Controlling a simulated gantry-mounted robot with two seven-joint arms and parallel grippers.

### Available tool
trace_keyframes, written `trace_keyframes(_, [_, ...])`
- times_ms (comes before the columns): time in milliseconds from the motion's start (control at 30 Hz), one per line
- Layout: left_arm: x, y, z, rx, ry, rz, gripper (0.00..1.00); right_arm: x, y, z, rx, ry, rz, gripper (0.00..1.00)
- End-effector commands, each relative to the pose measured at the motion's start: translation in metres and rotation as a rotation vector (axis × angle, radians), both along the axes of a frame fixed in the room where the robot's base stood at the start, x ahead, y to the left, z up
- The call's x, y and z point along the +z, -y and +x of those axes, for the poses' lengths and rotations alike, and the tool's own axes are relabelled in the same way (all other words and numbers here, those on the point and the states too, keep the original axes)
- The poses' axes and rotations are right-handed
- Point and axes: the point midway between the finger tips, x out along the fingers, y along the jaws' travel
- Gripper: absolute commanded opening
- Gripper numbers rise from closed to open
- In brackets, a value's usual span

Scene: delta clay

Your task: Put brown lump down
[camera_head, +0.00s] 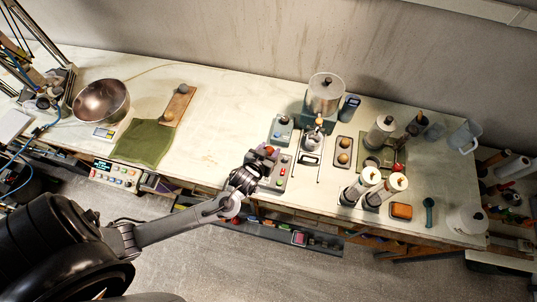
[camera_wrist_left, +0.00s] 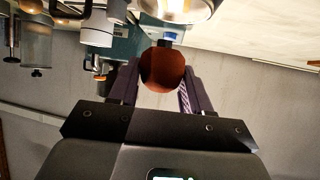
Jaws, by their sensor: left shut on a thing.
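My left gripper (camera_head: 265,157) is over the front middle of the bench, near a grey control box with coloured buttons. In the left wrist view, my left gripper (camera_wrist_left: 158,92) is shut on a round brown lump (camera_wrist_left: 162,70), with one dark finger on each side of it. In the head view the held lump is small and mostly hidden by the gripper. My right gripper is not in view.
A metal bowl (camera_head: 101,101) and a green cloth (camera_head: 143,142) lie at the left. Bottles and jars crowd the right. Bench between board and control box is clear.

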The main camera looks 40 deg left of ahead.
Motion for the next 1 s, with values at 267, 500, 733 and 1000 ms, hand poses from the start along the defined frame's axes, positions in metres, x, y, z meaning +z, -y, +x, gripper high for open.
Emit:
trace_keyframes(267, [-0.015,-0.005,0.004,-0.001,-0.001,0.001,0.11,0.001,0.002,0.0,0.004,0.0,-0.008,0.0])
trace_keyframes(500, [-0.041,-0.004,0.003,0.0,0.0,0.0,0.11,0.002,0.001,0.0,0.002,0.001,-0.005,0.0])
trace_keyframes(733, [-0.043,-0.004,0.003,0.0,0.001,-0.001,0.11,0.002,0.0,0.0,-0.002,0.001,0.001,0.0])
trace_keyframes(1000, [-0.044,-0.004,0.003,0.0,0.0,-0.001,0.63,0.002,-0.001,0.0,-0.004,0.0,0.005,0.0])
